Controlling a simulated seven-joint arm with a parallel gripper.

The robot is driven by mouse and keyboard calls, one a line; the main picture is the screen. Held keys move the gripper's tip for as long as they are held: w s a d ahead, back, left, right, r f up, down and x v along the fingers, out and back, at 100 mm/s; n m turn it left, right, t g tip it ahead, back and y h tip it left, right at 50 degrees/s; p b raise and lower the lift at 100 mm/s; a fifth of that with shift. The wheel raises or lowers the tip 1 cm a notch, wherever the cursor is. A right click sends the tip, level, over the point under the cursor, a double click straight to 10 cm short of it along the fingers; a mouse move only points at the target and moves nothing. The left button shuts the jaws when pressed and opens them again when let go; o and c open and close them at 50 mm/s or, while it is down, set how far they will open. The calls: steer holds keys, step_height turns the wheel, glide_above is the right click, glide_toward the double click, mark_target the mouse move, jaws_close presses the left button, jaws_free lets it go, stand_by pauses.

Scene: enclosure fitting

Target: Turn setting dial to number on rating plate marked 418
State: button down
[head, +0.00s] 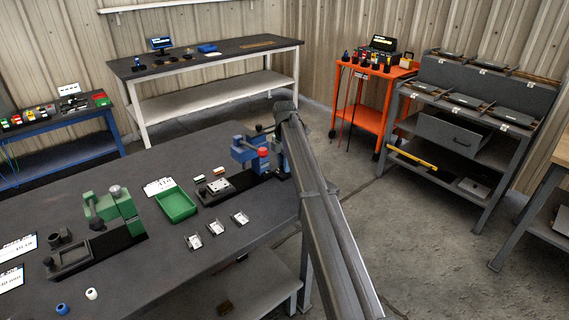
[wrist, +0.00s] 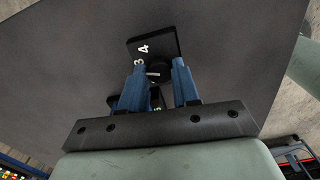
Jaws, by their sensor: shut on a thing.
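In the wrist view, the setting dial (wrist: 158,74) is a dark round knob with a short white mark. It sits on a black plate (wrist: 165,45) showing white numerals 3 and 4; other numerals are hidden by the fingers. My gripper (wrist: 159,76) has two blue fingers, one on each side of the dial, shut on it. In the head view my arm hides the dial and my gripper cannot be made out clearly. White printed cards (head: 18,247) lie at the bench's left edge and another card (head: 158,186) lies behind the green tray; I cannot read 418 on any.
The dark bench (head: 150,275) holds a green press (head: 122,208), a green tray (head: 177,205), a blue press (head: 245,150) and small metal brackets (head: 217,227). An orange cart (head: 372,100) and grey shelving (head: 460,115) stand beyond. The bench's front middle is bare.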

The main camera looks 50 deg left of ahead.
steer(key=c, duration=0.8)
jaws_free()
step_height(320, 180, up, 14)
steer(key=shift+f, duration=0.1)
stand_by(0.5)
